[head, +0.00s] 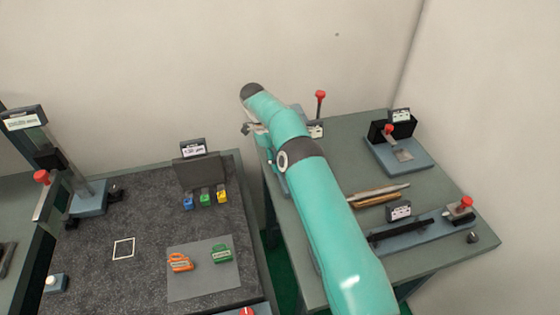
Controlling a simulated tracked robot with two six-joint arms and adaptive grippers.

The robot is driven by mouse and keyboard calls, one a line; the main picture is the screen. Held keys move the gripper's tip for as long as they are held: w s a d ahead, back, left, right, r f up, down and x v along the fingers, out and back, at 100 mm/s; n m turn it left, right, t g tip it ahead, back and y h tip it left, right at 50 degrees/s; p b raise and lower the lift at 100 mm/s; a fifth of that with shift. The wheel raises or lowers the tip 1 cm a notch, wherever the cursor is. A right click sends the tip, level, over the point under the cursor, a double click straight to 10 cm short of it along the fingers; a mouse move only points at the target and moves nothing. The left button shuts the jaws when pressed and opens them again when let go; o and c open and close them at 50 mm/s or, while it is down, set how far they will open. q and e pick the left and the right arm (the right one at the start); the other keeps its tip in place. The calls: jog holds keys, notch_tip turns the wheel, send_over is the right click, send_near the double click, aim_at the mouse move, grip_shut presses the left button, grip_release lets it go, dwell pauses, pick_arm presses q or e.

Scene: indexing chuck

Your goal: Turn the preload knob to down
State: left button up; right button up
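My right arm reaches up across the right bench, and its gripper (251,129) is at the bench's back left corner. It is small and partly covered by the wrist, so I cannot tell whether it is open or shut. A fixture with a red-balled lever (320,97) and a small label (316,131) stands there, mostly hidden behind my arm. I cannot make out a preload knob on it. A small dark knob (473,238) sits at the right bench's front right; its name is unreadable. My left gripper is out of view.
The right bench (345,140) also bears a black box fixture (393,130), a slide with a red knob (466,202) and rod-like tools (378,195). The left bench holds a grey mat (205,285) with orange and green pieces, coloured blocks, and a post stand (88,198). A gap separates the benches.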

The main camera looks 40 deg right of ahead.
jog(key=shift+o, duration=0.2)
jog(key=shift+s+n, duration=0.1)
jog(key=shift+n, duration=0.2)
